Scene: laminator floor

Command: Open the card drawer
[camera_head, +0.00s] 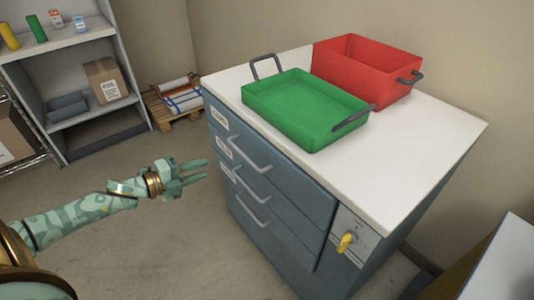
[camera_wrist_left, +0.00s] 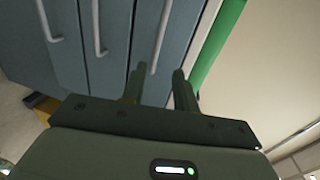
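A blue-grey cabinet (camera_head: 290,205) has several drawers with bar handles. The top handle (camera_head: 250,153), middle handle (camera_head: 252,184) and lower handle (camera_head: 252,211) show, and all the drawers look shut. The small white labels are too small to read, so I cannot tell which is the card drawer. My left gripper (camera_head: 206,169) is open and empty, left of the drawer fronts and apart from them. In the left wrist view, the top drawer's handle (camera_wrist_left: 161,38) lies beyond and between the open fingertips (camera_wrist_left: 159,70). My right gripper is not in view.
A green tray (camera_head: 300,128) and a red bin (camera_head: 372,53) stand on the white cabinet top (camera_head: 420,130). A yellow key-like knob (camera_head: 346,242) sits on the cabinet's right front. Shelves (camera_head: 75,45) and a pallet (camera_head: 178,112) stand behind. The floor left of the cabinet is clear.

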